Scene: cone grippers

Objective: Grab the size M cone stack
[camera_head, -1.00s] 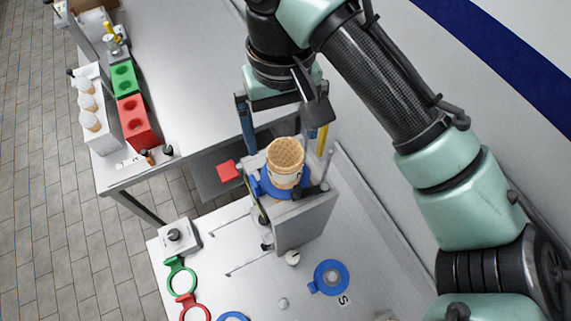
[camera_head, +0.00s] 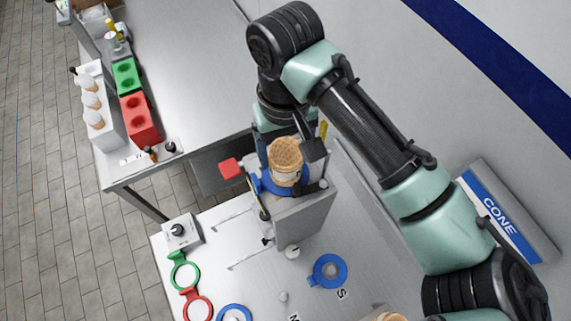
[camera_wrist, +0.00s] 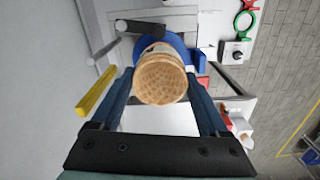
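A tan waffle cone stack (camera_head: 286,154) with a pale label band stands in a blue ring holder (camera_head: 281,184) on a grey dispenser. In the wrist view the cone stack (camera_wrist: 160,79) is seen end-on, between the tips of my two blue fingers. My gripper (camera_wrist: 160,80) is open, with one finger on each side of the stack; whether they touch it I cannot tell. In the head view my gripper (camera_head: 284,148) is right behind the stack, its right finger mostly hidden by a dark wrist part. A partly cut-off letter, perhaps M, shows at the bottom edge.
A grey upright plate (camera_head: 304,222) stands in front of the stack. A yellow rod (camera_wrist: 95,92) is left of my fingers in the wrist view. A blue ring (camera_head: 328,271) marked S lies in front. Red and green blocks (camera_head: 138,116) and a cone rack are on the back-left table.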

